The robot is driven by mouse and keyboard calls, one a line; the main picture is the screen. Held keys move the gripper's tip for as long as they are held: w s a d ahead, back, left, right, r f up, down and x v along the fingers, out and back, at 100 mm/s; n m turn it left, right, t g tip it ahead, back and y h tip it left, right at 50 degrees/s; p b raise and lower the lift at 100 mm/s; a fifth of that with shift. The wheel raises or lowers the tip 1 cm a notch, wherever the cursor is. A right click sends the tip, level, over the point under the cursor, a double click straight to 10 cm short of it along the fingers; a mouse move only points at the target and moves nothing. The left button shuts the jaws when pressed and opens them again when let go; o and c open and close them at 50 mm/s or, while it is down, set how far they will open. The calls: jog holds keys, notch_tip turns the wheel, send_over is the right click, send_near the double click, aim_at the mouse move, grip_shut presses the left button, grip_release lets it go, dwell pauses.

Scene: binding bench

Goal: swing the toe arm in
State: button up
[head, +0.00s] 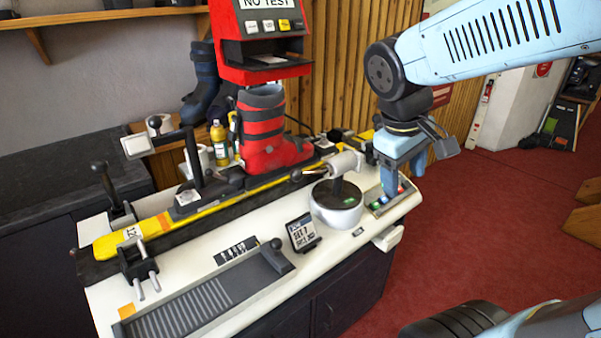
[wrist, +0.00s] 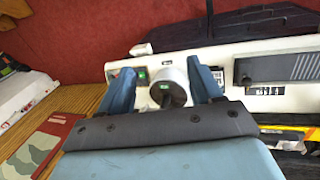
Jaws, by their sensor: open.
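A round white unit (head: 337,203) with a small green display stands on the bench, right of the red boot. A dark post rises from it to a pale grey cylinder (head: 347,163) with a thin handle pointing left. This looks like the toe arm, beside the boot's toe, though I cannot be sure. My gripper (head: 402,180) is open and points down, right of this unit and apart from it. In the wrist view the round unit (wrist: 174,76) shows between my open fingers (wrist: 162,68), beyond them. Whether the arm touches the boot is unclear.
The red boot (head: 264,130) stands on a yellow ski (head: 180,213) under a red tester (head: 262,40). Left is another arm with a white plate (head: 138,146). A small display card (head: 302,233) and grey slider (head: 205,303) lie in front. Red floor (head: 500,220) is clear at right.

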jog(key=w+a+f+n+g+h, duration=0.1)
jog(key=w+a+f+n+h, duration=0.2)
jog(key=w+f+n+h, duration=0.25)
jog(key=n+t+h, duration=0.4)
jog(key=n+t, duration=0.8)
jog(key=n, duration=0.6)
send_near(301, 173)
jog(key=x, duration=0.4)
jog(key=f+x, duration=0.1)
jog(key=x, duration=0.3)
jog(key=w+a+x, duration=0.1)
jog(key=x, duration=0.3)
jog(key=shift+f, duration=0.25)
jog(key=shift+c, duration=0.4)
jog(key=shift+a, duration=0.1)
grip_shut()
